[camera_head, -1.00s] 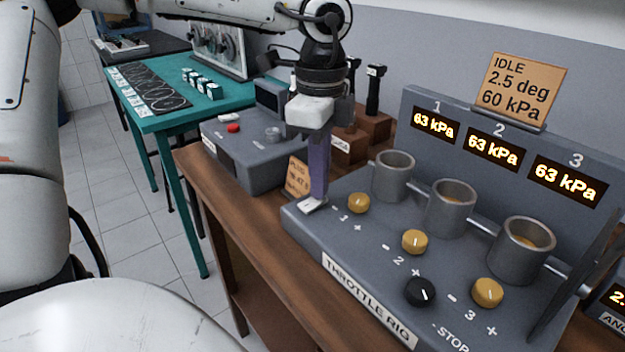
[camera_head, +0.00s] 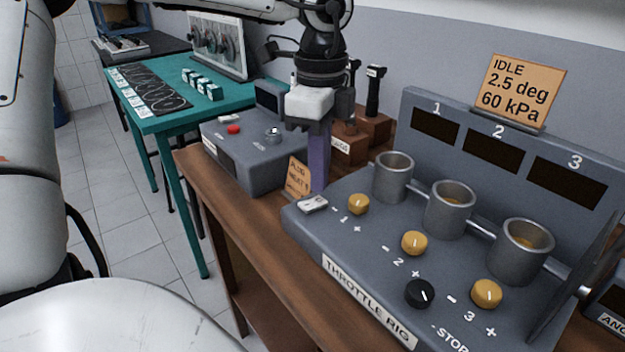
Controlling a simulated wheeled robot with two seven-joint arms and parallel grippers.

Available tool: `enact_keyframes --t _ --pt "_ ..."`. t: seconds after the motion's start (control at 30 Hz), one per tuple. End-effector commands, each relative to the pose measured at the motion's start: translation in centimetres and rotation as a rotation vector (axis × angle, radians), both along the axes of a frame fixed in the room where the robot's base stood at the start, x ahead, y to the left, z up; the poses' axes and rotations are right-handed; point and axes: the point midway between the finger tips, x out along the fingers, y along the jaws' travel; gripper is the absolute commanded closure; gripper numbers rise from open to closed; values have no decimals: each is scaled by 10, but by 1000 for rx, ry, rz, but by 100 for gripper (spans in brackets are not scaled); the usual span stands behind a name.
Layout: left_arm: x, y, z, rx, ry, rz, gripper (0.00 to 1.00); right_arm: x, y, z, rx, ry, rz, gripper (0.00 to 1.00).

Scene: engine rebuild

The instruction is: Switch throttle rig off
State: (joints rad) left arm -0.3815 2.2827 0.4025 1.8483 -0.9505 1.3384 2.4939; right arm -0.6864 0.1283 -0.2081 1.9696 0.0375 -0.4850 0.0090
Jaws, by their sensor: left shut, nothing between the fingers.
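The grey throttle rig (camera_head: 345,228) stands on the wooden bench. Its three displays (camera_head: 495,153) are dark. A small light-coloured switch (camera_head: 313,203) sits at the rig's left corner. My left gripper (camera_head: 318,186) points down with its fingers shut and empty, just behind and above the switch, apart from it. Yellow knobs, such as the middle one (camera_head: 414,242), and a black knob (camera_head: 420,293) are on the rig's top, in front of three metal cylinders (camera_head: 449,209). My right gripper is not in view.
A sign (camera_head: 521,92) reading IDLE, 2.5 deg, 60 kPa stands on the rig's back panel. A grey box with a red button (camera_head: 233,129) is to the left on the wooden bench (camera_head: 225,213). A green table (camera_head: 165,121) stands beyond. A small orange card (camera_head: 298,175) is beside the gripper.

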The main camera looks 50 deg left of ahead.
Motion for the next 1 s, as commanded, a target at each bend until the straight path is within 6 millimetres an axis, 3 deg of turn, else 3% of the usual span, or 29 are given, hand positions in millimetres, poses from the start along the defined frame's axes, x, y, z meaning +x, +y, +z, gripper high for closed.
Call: enact_keyframes --t 0.5,1.0 --pt "0 0 44 2 -1 0 100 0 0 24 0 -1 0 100" --pt "0 0 47 0 -1 0 100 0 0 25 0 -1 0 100"
